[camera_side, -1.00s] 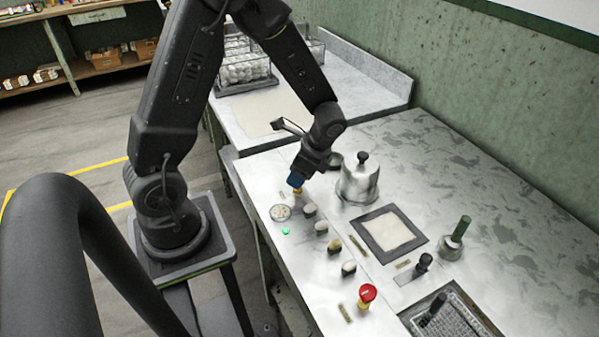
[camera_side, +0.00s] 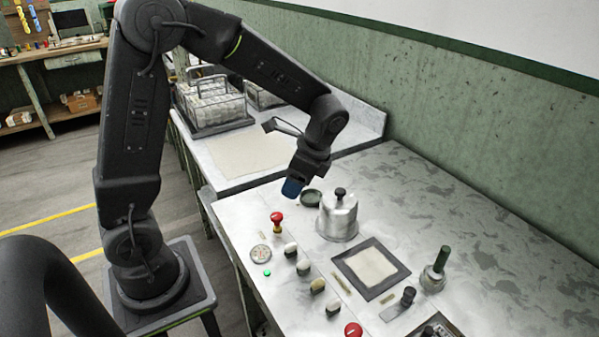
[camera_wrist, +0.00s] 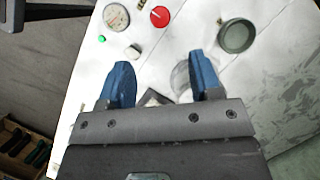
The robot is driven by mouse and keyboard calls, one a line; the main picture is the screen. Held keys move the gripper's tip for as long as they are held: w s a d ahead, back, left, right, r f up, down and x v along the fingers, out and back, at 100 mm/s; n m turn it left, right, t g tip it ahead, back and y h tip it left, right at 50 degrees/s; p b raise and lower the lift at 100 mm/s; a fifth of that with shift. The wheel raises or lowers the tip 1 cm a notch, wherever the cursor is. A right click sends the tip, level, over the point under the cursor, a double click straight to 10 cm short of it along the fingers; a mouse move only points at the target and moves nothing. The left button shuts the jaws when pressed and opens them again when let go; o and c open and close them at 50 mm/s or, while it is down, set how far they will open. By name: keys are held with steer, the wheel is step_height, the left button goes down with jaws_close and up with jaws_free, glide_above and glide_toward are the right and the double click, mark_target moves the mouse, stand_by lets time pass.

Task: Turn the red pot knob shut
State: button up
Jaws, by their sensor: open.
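A red knob (camera_side: 277,217) on a yellowish base stands upright at the panel's left end, beside a round dial. It also shows in the wrist view (camera_wrist: 160,16), ahead of the fingers, with a small pale mark on top. A second red-topped control (camera_side: 353,329) sits at the panel's near end; I cannot tell which one the task names, or either one's setting. My gripper (camera_side: 292,188) is above the panel, apart from the first red knob, behind and slightly right of it. Its blue fingers (camera_wrist: 163,80) are open with nothing held between them.
The dial (camera_side: 261,254), a green light (camera_side: 267,273) and several pale knobs (camera_side: 304,267) line the panel. A metal pot (camera_side: 339,217) with a black knob and a dark round dish (camera_side: 311,198) stand close to my gripper. A dark-framed pale square (camera_side: 371,267) lies farther right.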

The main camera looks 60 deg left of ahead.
steer(key=shift+v, duration=1.3)
steer(key=s+d+r+n+t+h, duration=0.1)
steer(key=s+d+r+n+t, duration=0.2)
steer(key=s, duration=0.3)
steer(key=s+d+r+n+t+h, duration=0.2)
steer(key=s+d+r+n+t, duration=0.2)
steer(key=s+r+n+t, duration=0.1)
steer(key=shift+s+r+n+t, duration=0.3)
steer(key=shift+s+r+n, duration=0.3)
steer(key=shift+s, duration=0.45)
steer(key=shift+d, duration=0.15)
